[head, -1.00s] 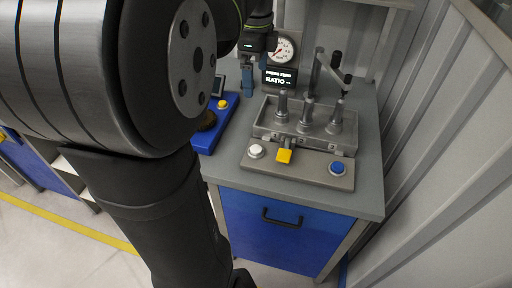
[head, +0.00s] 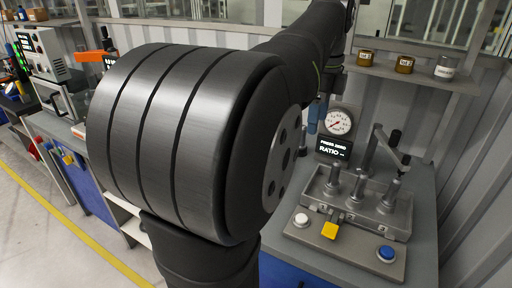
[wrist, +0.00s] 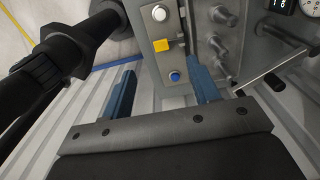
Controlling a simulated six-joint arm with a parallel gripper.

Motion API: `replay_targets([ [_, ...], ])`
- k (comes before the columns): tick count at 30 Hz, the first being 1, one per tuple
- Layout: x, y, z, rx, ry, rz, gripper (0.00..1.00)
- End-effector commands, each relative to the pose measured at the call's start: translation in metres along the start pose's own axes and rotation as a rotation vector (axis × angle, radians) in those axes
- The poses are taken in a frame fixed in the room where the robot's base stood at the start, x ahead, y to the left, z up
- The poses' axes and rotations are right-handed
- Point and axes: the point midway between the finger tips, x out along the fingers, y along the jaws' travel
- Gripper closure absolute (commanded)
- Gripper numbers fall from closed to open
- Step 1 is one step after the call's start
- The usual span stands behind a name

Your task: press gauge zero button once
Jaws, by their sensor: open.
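A round white dial gauge (head: 337,122) stands at the back of the bench above a small black display (head: 333,149) reading "PRESS ZERO" and "RATIO --". In front is a grey fixture (head: 355,258) with a white button (head: 301,220) at left, a yellow tab (head: 329,230) and a blue button (head: 386,253) at right. No label shows which button is the gauge zero. My gripper (head: 315,118) is beside the gauge on its left, partly hidden by my arm. In the wrist view its blue fingers (wrist: 162,65) are apart and empty; the white (wrist: 159,13) and blue (wrist: 174,77) buttons show beyond.
Several upright metal plungers (head: 359,186) and a lever arm (head: 385,145) stand on the fixture. A shelf with jars (head: 404,64) is above. A corrugated wall is close on the right. My arm covers much of the head view.

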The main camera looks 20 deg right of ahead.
Motion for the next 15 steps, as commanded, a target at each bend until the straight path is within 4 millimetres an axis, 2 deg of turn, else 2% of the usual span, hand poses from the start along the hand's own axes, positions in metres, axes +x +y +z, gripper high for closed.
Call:
replay_targets([
  [1,0.001,0.0,0.0,-0.004,0.0,0.0,0.55],
  [8,0.02,-0.003,0.0,-0.168,0.0,0.003,1.0],
  [15,0.062,-0.008,0.001,-0.545,-0.001,0.004,1.0],
])
